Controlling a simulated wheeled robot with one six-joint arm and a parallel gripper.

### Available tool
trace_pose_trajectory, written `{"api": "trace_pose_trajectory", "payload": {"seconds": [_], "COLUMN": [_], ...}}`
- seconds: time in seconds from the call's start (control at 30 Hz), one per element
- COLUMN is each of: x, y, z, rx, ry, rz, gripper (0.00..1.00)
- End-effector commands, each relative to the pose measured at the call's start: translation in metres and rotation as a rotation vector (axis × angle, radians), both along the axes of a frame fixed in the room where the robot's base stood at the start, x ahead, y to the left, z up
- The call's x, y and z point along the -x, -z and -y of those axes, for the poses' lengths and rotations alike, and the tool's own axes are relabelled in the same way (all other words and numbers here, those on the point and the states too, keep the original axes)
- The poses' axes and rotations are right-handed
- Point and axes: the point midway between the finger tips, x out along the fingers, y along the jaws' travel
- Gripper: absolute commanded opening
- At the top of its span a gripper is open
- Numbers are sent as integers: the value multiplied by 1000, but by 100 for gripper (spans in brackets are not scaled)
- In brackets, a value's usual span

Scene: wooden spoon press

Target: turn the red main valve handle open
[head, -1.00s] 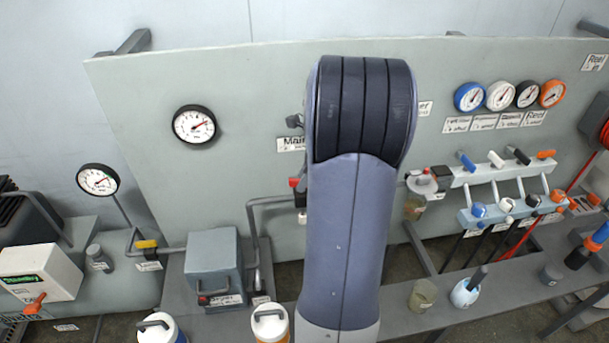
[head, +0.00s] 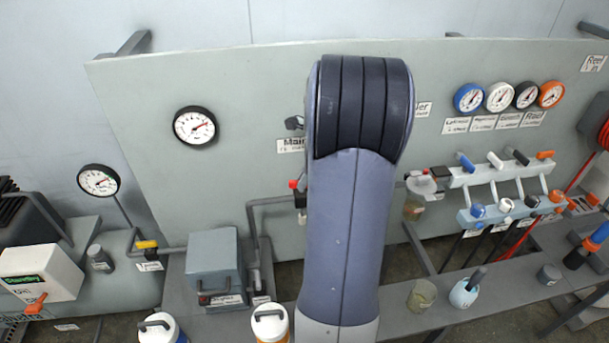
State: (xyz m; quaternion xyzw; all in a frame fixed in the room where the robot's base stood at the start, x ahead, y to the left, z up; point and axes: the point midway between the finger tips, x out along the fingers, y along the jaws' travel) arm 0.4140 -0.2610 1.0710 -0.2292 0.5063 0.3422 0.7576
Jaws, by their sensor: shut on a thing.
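A small red piece (head: 293,184), which seems to be part of the red main valve handle, shows at the left edge of my arm, at the end of a grey pipe. The rest of the handle is hidden behind my arm. A dark part shows just below the red piece; I cannot tell whether it belongs to the valve or to my gripper. My gripper is hidden behind my arm, so its fingers and hold cannot be seen. A label starting "Main" (head: 291,146) is on the panel above, partly covered.
A gauge (head: 195,126) is on the panel at the left and another (head: 98,181) stands lower left. A grey box (head: 213,263) stands left of my arm. Several coloured valves (head: 495,160) and gauges are at the right. Lidded jars (head: 270,321) stand in front.

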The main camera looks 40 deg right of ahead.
Motion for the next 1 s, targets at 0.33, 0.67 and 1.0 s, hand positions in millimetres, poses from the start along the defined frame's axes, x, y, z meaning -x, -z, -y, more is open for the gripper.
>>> {"api": "trace_pose_trajectory", "payload": {"seconds": [0.33, 0.67, 1.0], "x": [-1, -1, -1], "y": [-1, 0, 0], "z": [0, 1, 1], "rx": [-2, -1, -1], "ry": [-190, -189, -187], "rz": [-1, 0, 0], "gripper": [0, 19, 34]}}
